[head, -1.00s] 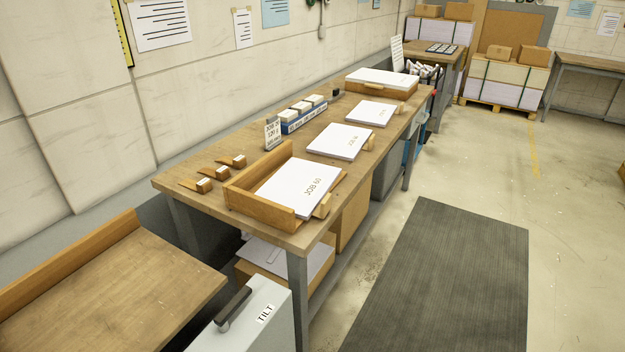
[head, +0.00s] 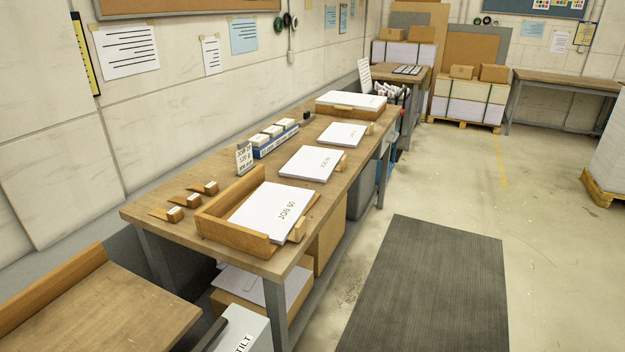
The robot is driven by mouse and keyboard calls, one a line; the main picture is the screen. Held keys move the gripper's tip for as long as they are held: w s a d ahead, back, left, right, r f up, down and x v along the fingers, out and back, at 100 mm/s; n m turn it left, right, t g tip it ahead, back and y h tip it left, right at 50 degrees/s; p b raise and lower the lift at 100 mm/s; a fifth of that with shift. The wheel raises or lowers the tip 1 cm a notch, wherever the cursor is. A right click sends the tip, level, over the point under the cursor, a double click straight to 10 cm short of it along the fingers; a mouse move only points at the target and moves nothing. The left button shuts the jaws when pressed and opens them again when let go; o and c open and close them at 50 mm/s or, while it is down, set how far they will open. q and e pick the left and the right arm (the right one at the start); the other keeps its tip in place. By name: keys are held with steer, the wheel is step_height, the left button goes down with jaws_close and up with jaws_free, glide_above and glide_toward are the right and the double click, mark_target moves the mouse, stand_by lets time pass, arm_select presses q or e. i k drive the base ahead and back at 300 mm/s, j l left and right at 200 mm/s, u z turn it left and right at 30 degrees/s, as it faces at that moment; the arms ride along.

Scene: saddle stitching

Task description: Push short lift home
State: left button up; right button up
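Neither of my grippers is in view. A white paper lift marked JOB 60 (head: 262,208) lies in an open-sided wooden tray (head: 232,236) at the near end of the long table. A small wooden block (head: 298,231) stands at its right side. Behind it lie a second white lift (head: 305,162) and a third (head: 342,134), with small blocks at their right edges. A larger white stack (head: 350,99) sits in a wooden tray at the far end. I cannot tell which lift is the short one.
Small wooden wedges (head: 205,187) lie on the table's near left part. A job sign (head: 244,159) and a blue holder (head: 275,146) stand along the back. The dark floor mat (head: 430,280) beside the table is clear.

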mark_target(276, 210)
steer(key=i+l, duration=0.35)
steer(key=i+l+u, duration=0.15)
steer(key=i+l, duration=0.55)
steer(key=i+l+u, duration=0.15)
steer(key=i+l, duration=0.2)
steer(key=l, duration=0.15)
steer(key=i+l, duration=0.3)
steer(key=i+l+u, duration=0.15)
steer(key=i+l, duration=0.15)
steer(key=l, duration=0.25)
steer(key=i+l, duration=0.3)
steer(key=l, duration=0.2)
steer(key=u, duration=1.65)
steer(key=k+l+u, duration=0.1)
steer(key=l+u, duration=0.2)
steer(key=k+l+u, duration=0.25)
steer(key=l, duration=0.25)
steer(key=i+l, duration=0.05)
steer(key=i, duration=0.05)
